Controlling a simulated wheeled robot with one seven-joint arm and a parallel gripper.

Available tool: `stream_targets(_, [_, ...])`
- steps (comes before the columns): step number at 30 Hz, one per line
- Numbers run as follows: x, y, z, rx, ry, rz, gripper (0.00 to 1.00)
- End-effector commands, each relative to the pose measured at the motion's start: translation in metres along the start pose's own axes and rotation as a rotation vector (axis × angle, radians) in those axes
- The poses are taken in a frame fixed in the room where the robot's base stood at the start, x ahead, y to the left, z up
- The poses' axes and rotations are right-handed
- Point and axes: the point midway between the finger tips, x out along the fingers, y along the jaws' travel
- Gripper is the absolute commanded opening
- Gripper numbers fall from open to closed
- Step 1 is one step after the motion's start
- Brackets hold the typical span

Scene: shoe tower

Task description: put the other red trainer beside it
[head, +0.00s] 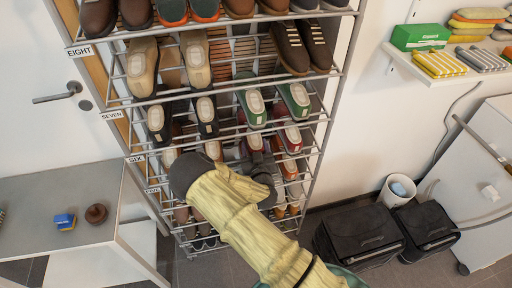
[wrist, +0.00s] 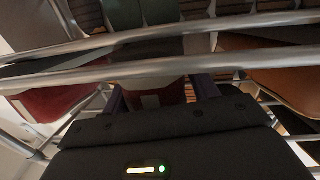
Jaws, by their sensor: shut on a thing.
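My gripper (head: 262,168) reaches into the shoe rack around the row labelled SIX. In the wrist view its two fingers (wrist: 160,94) close on a dark red trainer (wrist: 172,95) with a pale patch, behind the rack's metal bars. The fingers and most of this trainer are hidden by my gripper's body and the bars. Another red shoe (wrist: 50,101) lies to the left in the wrist view, apart from my fingers. In the head view a red trainer with a pale sole (head: 291,138) is on the rack, right of and above my gripper. I cannot tell whether the held trainer touches its shelf.
The rack (head: 334,75) holds pairs on several tiers, with bars close around my gripper. A brown shoe (wrist: 285,75) is at the right in the wrist view. Black bags (head: 358,237) and a white bin (head: 397,191) stand right of the rack; a grey table (head: 100,185) stands left.

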Motion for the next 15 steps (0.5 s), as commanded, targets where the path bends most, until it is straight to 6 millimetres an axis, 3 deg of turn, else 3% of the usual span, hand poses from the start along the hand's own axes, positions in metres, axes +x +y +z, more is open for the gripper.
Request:
stream_targets(13, [0.0000, 0.0049, 0.0021, -0.001, -0.005, 0.007, 0.29])
stream_targets(14, [0.0000, 0.0051, 0.0022, -0.001, -0.006, 0.007, 0.65])
stream_targets(15, [0.0000, 0.0052, 0.0022, -0.001, -0.006, 0.008, 0.73])
